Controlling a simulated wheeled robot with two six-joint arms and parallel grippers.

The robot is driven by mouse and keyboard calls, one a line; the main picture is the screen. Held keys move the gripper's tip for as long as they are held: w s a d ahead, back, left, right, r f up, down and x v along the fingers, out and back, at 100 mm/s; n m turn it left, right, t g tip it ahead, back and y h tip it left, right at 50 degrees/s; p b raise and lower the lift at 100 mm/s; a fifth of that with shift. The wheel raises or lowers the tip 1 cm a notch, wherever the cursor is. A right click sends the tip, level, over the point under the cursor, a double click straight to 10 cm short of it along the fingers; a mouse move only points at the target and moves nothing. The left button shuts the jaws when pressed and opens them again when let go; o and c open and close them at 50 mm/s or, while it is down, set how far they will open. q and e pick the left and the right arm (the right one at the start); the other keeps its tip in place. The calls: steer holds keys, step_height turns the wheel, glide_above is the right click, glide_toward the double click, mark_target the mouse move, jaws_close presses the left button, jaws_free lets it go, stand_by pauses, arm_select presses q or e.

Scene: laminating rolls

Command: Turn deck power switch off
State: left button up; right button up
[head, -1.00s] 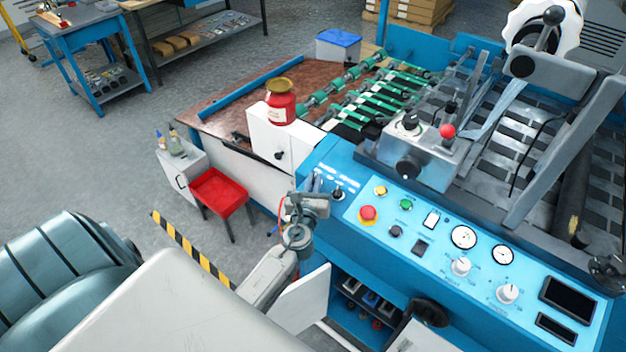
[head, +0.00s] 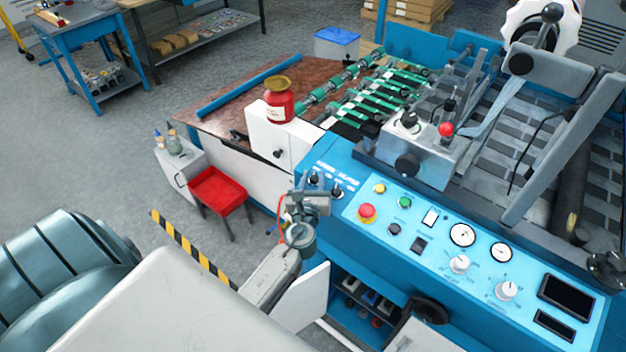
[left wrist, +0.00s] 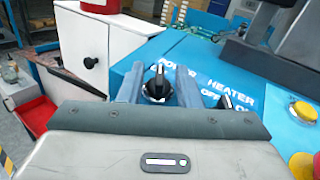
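The deck power switch (left wrist: 158,85) is a black rotary knob with a pale pointer mark, on the blue panel in the left wrist view. White lettering beside it is partly covered; "POWER" is only partly readable. In the head view the knob (head: 314,178) is small, at the panel's left end. My left gripper (left wrist: 158,80) is open, with one finger on each side of the knob. Small gaps show, and I cannot tell whether either finger touches it. A second black knob (left wrist: 226,102), by the "HEATER" lettering, sits just right of the right finger. My right gripper is not in view.
A yellow button (head: 379,189) and red emergency button (head: 367,212) lie right of the knobs. A white box (head: 282,146) with a red jar (head: 280,104) stands behind left. An open cabinet door (head: 304,298) hangs below the panel near my left arm.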

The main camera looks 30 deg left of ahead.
arm_select(q)
steer(key=shift+s+d+f, duration=0.15)
steer(key=shift+s+d, duration=0.05)
steer(key=shift+s, duration=0.3)
steer(key=b+v, duration=0.3)
steer(key=v, duration=0.6)
steer(key=shift+s+d, duration=0.2)
steer(key=shift+s, duration=0.15)
